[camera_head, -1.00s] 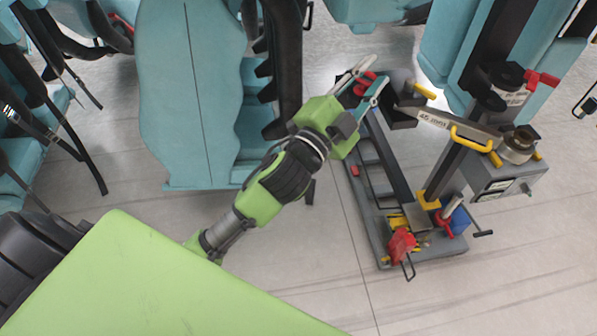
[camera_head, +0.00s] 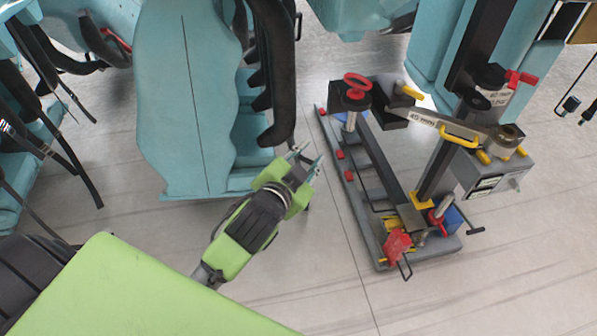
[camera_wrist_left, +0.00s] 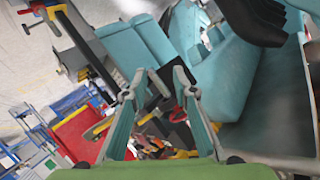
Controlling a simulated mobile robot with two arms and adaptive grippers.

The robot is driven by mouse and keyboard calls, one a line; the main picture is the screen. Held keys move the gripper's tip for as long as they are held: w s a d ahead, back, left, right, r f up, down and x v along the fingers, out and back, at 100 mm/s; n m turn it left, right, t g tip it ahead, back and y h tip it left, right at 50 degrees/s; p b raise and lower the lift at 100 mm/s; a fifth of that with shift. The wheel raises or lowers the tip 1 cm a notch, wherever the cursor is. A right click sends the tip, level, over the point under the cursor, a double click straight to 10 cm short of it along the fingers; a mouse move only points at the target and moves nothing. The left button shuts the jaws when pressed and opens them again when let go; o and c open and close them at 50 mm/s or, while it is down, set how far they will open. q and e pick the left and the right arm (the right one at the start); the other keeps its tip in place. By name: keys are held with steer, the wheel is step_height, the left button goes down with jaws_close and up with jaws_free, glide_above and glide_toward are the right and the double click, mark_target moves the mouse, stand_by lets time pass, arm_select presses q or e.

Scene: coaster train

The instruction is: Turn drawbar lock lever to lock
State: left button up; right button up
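A red looped handle (camera_head: 357,82), which looks like the drawbar lock lever, sits on top of a dark block at the far left end of the grey cart. I cannot tell from its shape whether it stands at lock. My left gripper (camera_head: 308,157) is open and empty, apart from the handle, to its lower left and beside the teal seat. Its two spread fingers also show in the left wrist view (camera_wrist_left: 160,84), with nothing clearly between them. My right gripper is not in view.
The grey cart base (camera_head: 448,244) carries a long arm with a yellow handle (camera_head: 459,135) and a red part (camera_head: 397,243) at its near end. A teal seat (camera_head: 185,100) with a dark restraint (camera_head: 277,70) stands left of the cart. Bare floor lies in front.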

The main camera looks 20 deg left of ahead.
arm_select(q)
steer(key=shift+s+a+f+n+g, duration=0.2)
steer(key=shift+s+f+g, duration=0.05)
steer(key=shift+s+f, duration=0.4)
steer(key=shift+s+a+f+n+g, duration=0.2)
steer(key=shift+s+f+g, duration=0.05)
steer(key=shift+s+f, duration=0.4)
